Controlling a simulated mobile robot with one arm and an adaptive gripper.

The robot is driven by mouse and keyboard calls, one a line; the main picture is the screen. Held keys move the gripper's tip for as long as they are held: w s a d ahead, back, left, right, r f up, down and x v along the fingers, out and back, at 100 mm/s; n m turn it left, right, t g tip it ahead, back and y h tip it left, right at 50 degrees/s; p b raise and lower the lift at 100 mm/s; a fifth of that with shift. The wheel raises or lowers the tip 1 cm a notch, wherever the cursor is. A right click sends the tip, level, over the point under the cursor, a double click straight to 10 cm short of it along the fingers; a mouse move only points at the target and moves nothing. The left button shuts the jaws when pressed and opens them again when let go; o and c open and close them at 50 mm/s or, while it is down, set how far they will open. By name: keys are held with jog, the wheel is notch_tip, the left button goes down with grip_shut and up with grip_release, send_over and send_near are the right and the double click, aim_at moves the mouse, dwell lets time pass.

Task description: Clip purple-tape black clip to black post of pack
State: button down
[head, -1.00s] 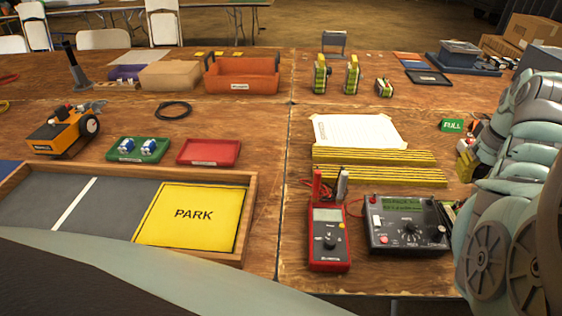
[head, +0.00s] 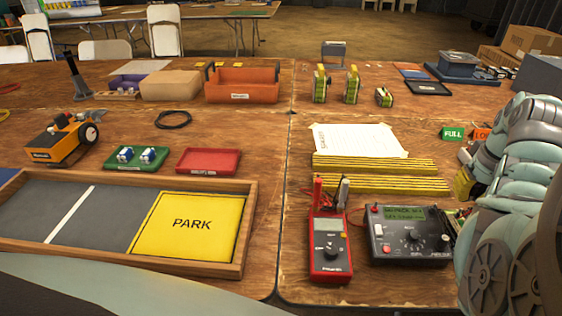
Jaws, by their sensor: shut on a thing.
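My arm reaches in along the right edge, and its links hide much of that side of the table. My gripper (head: 468,158) shows only in part at its left edge. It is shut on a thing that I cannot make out. A yellow block (head: 463,187) shows just below it; I cannot tell whether the two touch or whether this is the pack. No purple tape, black clip or black post can be made out. The charger unit (head: 411,248), dark with a lit green display, stands left of my arm, with a red lead beside it.
A red multimeter (head: 329,250) stands left of the charger. Yellow-black strips (head: 375,174) and a paper sheet (head: 352,140) lie behind. A green FULL sign (head: 453,134) and a partly hidden orange sign (head: 482,134) stand near my arm. Several striped packs (head: 351,84) stand farther back.

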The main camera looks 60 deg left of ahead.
aim_at(456, 215)
jog(key=shift+f+b, duration=0.95)
jog(key=shift+f, duration=1.15)
jog(key=shift+f, duration=0.25)
dwell(0.3)
jog(key=c, duration=0.9)
grip_release()
jog(key=shift+o, duration=1.4)
jog(key=shift+r, duration=0.1)
